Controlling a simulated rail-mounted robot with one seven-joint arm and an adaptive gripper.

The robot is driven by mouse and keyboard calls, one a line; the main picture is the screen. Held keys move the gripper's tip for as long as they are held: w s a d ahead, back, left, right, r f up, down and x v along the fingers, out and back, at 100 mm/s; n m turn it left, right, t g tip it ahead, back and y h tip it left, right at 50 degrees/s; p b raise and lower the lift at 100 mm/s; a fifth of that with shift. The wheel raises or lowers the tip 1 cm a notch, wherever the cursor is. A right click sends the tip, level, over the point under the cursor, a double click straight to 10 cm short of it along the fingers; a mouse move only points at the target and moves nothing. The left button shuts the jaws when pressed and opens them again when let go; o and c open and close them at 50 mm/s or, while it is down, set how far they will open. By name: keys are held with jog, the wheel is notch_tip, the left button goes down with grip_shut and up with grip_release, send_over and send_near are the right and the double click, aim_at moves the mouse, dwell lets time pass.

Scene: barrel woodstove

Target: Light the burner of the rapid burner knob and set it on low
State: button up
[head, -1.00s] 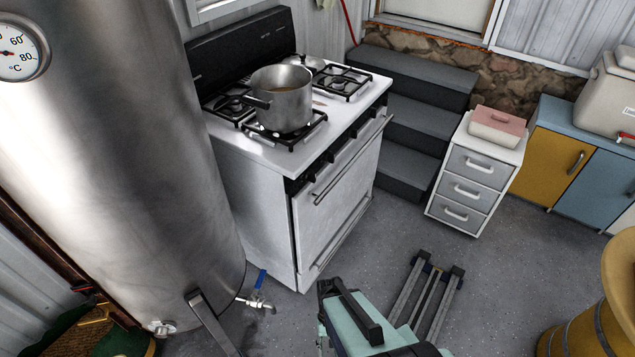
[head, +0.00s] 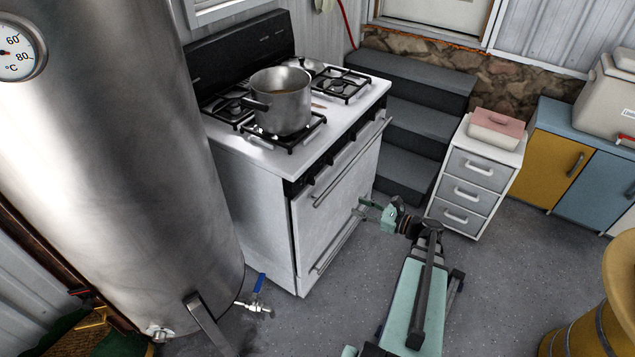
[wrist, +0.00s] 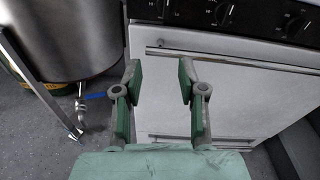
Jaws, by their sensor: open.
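The white stove (head: 255,205) stands left of centre in the head view. A row of black knobs runs along its front edge, and several show at the top of the wrist view, including a knob (wrist: 222,13). Their labels are too small to read, so I cannot tell which is the rapid burner knob. A steel pot (head: 283,112) stands on the front left burner (head: 307,133). No flame shows. My gripper (head: 362,208) is open and empty in front of the oven door (head: 325,215), below the knobs. Its two fingers also show in the wrist view (wrist: 160,78).
Oven handle bars (wrist: 230,60) cross the door in front of my gripper. A large steel tank (head: 120,170) with a blue-handled tap (head: 258,285) stands left of the stove. A drawer cabinet (head: 475,180) and dark steps (head: 415,115) are to the right. The floor between is clear.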

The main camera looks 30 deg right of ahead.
jog(key=r+m+t, duration=0.1)
jog(key=r+m, duration=0.1)
jog(key=p, duration=0.5)
send_near(311, 179)
jog(key=x, duration=0.8)
jog(key=shift+w+d+f, duration=0.15)
jog(key=shift+d+f, duration=0.2)
grip_shut()
